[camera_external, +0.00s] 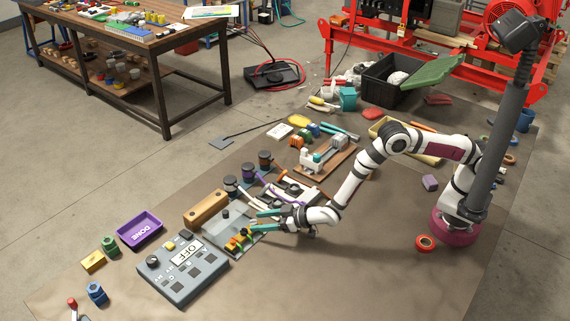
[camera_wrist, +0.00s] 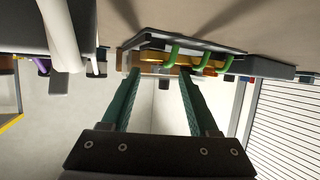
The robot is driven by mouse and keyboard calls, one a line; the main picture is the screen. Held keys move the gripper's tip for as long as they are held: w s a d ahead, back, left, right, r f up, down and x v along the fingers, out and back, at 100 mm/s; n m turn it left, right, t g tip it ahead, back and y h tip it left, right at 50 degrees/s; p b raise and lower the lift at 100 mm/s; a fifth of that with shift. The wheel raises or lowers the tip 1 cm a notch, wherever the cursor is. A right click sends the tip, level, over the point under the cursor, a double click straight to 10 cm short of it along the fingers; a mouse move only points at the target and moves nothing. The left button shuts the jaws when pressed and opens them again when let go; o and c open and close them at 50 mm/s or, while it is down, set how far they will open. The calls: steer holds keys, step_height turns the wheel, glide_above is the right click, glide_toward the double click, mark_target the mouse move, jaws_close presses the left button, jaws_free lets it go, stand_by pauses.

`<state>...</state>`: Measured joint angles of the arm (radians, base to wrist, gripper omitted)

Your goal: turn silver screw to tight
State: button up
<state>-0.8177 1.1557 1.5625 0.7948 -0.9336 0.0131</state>
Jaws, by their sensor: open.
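My gripper (camera_external: 256,221) is open, its two teal fingers pointing left over the grey plate (camera_external: 213,228). It holds nothing that I can see. A small terminal block with orange, yellow and green parts (camera_external: 239,242) sits on the plate, just below and left of the fingertips. In the wrist view my gripper (camera_wrist: 160,72) shows both fingers apart, with the block's brass-coloured strip and green wire loops (camera_wrist: 199,58) beyond the tips. I cannot make out a silver screw in either view; it may be too small or hidden.
A grey control box reading OFF (camera_external: 183,267) stands to the left of the plate, with a wooden block (camera_external: 206,208) behind it. A purple DONE tray (camera_external: 139,230) is farther left.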

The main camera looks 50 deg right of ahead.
steer(key=shift+c, duration=0.3)
jaws_close()
